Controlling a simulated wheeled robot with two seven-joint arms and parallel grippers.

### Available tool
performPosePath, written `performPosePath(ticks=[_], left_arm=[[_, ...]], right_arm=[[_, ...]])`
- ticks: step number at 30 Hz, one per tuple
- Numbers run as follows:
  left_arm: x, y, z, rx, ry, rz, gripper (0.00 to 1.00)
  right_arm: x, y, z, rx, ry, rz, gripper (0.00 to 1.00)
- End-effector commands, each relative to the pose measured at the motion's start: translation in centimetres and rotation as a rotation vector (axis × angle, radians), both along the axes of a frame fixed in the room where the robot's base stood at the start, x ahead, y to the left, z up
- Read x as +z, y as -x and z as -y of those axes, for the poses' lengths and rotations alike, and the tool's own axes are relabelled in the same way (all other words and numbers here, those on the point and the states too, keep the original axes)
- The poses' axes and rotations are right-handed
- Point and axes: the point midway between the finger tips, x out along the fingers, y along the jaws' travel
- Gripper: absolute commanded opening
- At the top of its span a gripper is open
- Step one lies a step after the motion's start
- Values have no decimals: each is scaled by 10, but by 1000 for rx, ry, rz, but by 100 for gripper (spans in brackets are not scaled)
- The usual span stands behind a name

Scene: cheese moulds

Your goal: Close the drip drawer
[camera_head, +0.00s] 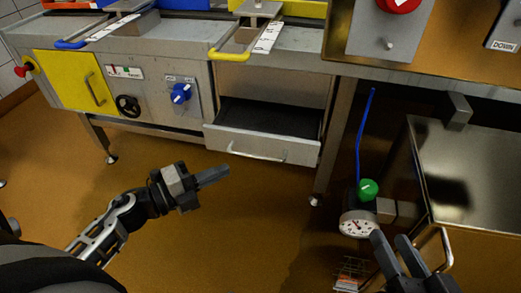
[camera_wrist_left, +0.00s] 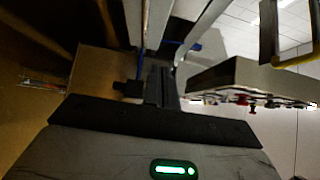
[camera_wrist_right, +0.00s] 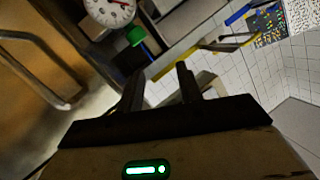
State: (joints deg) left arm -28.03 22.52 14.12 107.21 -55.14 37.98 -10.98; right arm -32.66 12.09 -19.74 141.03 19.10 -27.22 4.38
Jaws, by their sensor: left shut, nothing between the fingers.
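The drip drawer (camera_head: 222,139) is a grey metal drawer under the bench, pulled out so its dark inside shows. A bar handle (camera_head: 258,155) runs across its front. My left gripper (camera_head: 226,172) is shut and empty, in front of and below the drawer's left side in the picture, apart from it. Its closed fingers also show in the left wrist view (camera_wrist_left: 160,75). My right gripper (camera_head: 391,236) is open and empty at the lower right, well away from the drawer. Its spread fingers show in the right wrist view (camera_wrist_right: 158,82).
A gauge (camera_head: 357,224) with a green knob (camera_head: 367,189) and blue hose stands right of the drawer, beside a metal cabinet (camera_head: 470,165). A bench leg (camera_head: 335,140) is at the drawer's right. A yellow panel (camera_head: 75,82) is at left. Floor before the drawer is clear.

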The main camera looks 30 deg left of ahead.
Motion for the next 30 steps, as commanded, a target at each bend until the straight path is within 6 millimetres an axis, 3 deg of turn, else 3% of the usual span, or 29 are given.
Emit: performPosePath(ticks=[14,18,24,30], left_arm=[[2,-82,50,1,3,4,0],[0,-102,43,2,3,3,0],[1,-116,39,2,4,0,0],[1,-117,39,2,5,-2,0]], right_arm=[[3,0,-3,6,-69,12,36],[4,0,-4,11,-108,16,36],[7,1,-5,16,-139,20,36],[9,1,-5,16,-141,21,36]])
